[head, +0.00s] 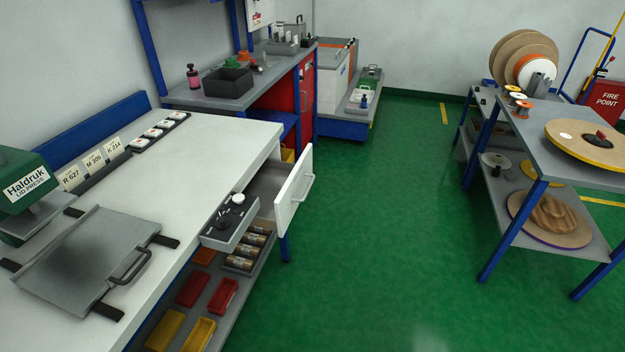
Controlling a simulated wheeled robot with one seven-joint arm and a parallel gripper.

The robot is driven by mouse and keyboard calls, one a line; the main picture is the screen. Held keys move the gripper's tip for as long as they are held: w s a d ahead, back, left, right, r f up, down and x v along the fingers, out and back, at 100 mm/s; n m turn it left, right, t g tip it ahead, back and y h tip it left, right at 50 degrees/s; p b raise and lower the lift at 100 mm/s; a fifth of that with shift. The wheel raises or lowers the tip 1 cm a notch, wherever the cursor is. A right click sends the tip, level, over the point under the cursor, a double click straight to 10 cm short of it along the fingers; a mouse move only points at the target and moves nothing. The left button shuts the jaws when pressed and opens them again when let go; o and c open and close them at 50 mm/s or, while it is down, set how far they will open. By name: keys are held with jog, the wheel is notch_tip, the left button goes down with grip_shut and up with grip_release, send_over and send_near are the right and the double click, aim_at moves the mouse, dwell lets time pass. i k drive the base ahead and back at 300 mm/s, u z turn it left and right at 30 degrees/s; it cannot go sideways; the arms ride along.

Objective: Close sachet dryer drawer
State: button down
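A drawer with a white front (291,187) is pulled out from the right side of the white-topped bench (190,180). Its front stands well clear of the bench edge, and part of its grey inside shows from above. A pale bar handle (303,187) is on the outer face, toward the aisle. No label naming the drawer can be read. My gripper is not in view.
A grey control box (230,222) with knobs juts from the bench edge, just nearer than the drawer. A low shelf with red bins (193,289) lies below. The green floor (385,220) right of the drawer is clear up to a grey-topped table (560,150).

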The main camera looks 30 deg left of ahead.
aim_at(280, 186)
jog(key=z, duration=0.15)
jog(key=i, duration=0.25)
jog(key=u, duration=1.65)
jog(key=k, duration=1.15)
jog(key=u, duration=0.45)
jog(key=i, duration=1.35)
jog(key=z, duration=0.45)
jog(key=i, duration=0.85)
jog(key=z, duration=0.4)
